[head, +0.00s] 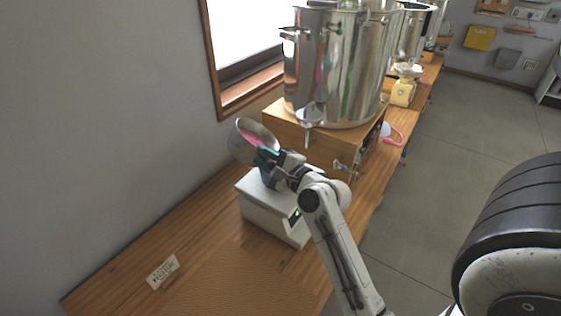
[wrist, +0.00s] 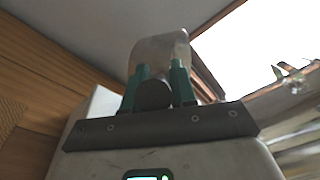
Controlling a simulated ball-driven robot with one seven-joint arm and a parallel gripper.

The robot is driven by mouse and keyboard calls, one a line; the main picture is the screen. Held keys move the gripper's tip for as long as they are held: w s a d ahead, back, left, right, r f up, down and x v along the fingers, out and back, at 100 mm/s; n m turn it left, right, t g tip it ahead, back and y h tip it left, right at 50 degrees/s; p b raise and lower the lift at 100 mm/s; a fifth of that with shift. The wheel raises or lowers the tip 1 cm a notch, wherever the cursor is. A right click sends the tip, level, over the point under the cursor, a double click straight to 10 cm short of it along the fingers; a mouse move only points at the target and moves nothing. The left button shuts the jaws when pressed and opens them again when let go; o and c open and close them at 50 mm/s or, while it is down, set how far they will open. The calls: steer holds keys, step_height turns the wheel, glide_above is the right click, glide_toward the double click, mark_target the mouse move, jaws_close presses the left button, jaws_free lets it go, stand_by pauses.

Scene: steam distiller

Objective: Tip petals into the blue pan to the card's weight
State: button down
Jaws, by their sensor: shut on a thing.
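My gripper (head: 265,158) is shut on a silver metal scoop (head: 238,149), holding it tilted above the white scale (head: 268,217). Pink petals (head: 256,134) show inside the scoop's mouth. In the wrist view, my gripper's green fingers (wrist: 161,80) are on either side of a dark round handle end, with the scoop's metal body (wrist: 160,47) beyond. A dark blue patch, perhaps the blue pan (head: 267,178), shows on the scale, mostly hidden by my gripper. I cannot see what lies in it.
A large steel still (head: 335,65) stands on a wooden box (head: 310,140) behind the scale. A brown mat (head: 240,285) lies on the wooden bench (head: 120,283) in front. A yellow device (head: 402,92) stands farther back. The wall and window are close on the left.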

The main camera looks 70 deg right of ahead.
steer(key=shift+w+a+r+n+g+y, duration=0.2)
steer(key=shift+w+r+n+g+y, duration=0.15)
steer(key=shift+n, duration=0.25)
steer(key=shift+w+a+f+n+g, duration=0.15)
steer(key=shift+w+f+n+g, duration=0.15)
steer(key=shift+n+g, duration=0.35)
steer(key=shift+w+a+f+n+g, duration=0.1)
steer(key=shift+w+f+n+g, duration=0.2)
steer(key=shift+n+g, duration=0.3)
steer(key=shift+w+a+f+n+g, duration=0.2)
steer(key=shift+f+n+g, duration=0.2)
steer(key=shift+n+g, duration=0.25)
stand_by(0.3)
